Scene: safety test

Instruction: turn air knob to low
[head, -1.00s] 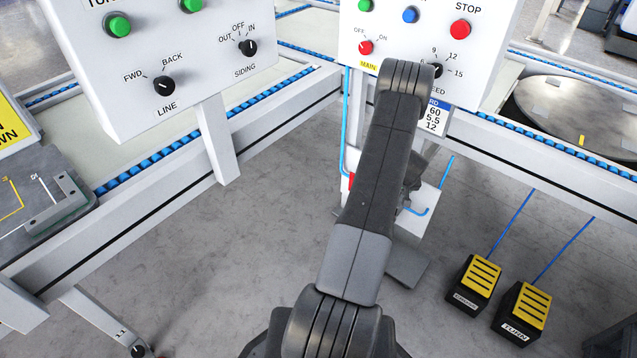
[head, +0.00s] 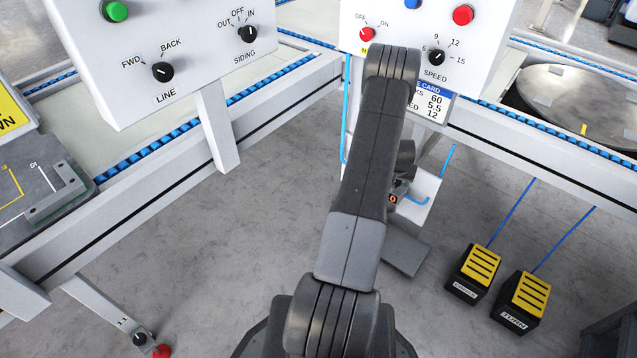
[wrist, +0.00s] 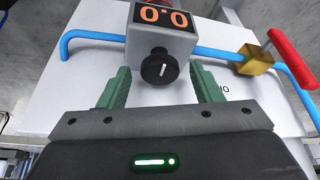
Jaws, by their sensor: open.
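The air knob (wrist: 159,68) is a black round knob with a white pointer mark, on a grey regulator box (wrist: 160,42) in the wrist view. Its pointer stands nearly upright, tilted slightly right. An orange display (wrist: 162,17) above it reads 0.0. My gripper (wrist: 160,88) is open, with green fingers on either side of and below the knob, apart from it in the picture. Lettering on the white panel is mostly hidden behind the right finger; only its end shows. In the head view my arm hides most of the regulator, and the gripper does not show.
Blue air pipe (wrist: 95,38) runs into both sides of the regulator. A brass valve (wrist: 255,58) with a red lever (wrist: 292,58) sits to the right. Control panels (head: 170,50) and a conveyor frame (head: 270,115) flank my arm. Yellow pedals (head: 474,273) stand on the floor at right.

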